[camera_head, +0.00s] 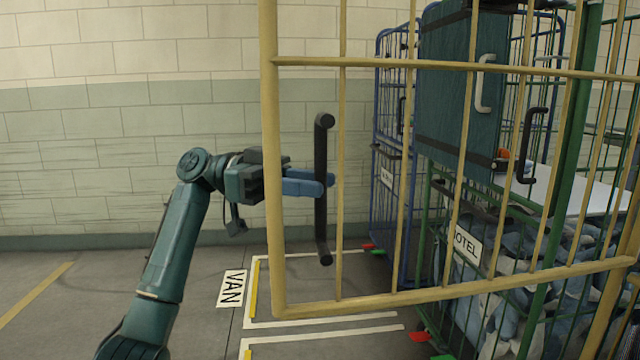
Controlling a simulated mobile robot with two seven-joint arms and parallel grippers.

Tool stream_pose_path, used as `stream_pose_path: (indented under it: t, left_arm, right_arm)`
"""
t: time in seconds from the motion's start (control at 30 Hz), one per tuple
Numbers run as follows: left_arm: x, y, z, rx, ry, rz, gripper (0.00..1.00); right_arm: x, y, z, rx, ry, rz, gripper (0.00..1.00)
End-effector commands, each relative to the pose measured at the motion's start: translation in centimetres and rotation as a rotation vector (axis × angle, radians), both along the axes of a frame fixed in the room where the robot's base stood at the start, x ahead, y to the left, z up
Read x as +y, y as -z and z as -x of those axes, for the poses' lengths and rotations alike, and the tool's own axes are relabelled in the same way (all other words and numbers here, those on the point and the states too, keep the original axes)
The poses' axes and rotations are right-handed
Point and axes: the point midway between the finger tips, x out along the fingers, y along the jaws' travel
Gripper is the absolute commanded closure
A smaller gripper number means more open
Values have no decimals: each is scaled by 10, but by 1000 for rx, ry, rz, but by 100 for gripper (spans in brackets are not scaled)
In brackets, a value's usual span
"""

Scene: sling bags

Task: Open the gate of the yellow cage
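The yellow gate (270,190), a frame of thin bars, stands large in front of me and runs from its left post to the far right. A black upright handle (322,225) shows near its left post. My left gripper (326,183) reaches in from the left past this post. Its blue fingers look closed on the middle of the handle, one on the near side and one behind. The handle hides part of the far finger. Whether the gate stands ajar is hard to tell. My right gripper is not in view.
A blue cage (376,150) and a green cage (425,230) with a "HOTEL" sign (466,245) and blue-white bags (487,320) show through the bars. The floor at left is clear.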

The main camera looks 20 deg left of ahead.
Motion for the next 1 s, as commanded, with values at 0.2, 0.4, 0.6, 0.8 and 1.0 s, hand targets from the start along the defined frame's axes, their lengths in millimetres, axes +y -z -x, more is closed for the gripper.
stream_pose_path:
  t: [0.2, 0.4, 0.6, 0.8, 1.0]
  left_arm:
    - [50, -1, 1, 1, -5, 1, 66]
    - [90, -1, 4, 0, -3, 1, 66]
    - [111, -1, 5, -1, -2, 0, 66]
    - [114, 0, 5, -1, -1, -1, 66]
    - [114, 0, 5, -1, -1, -1, 66]
  right_arm:
    - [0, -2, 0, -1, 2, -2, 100]
    - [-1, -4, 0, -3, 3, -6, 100]
    - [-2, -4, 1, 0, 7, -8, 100]
    - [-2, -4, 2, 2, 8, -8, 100]
    - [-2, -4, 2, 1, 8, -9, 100]
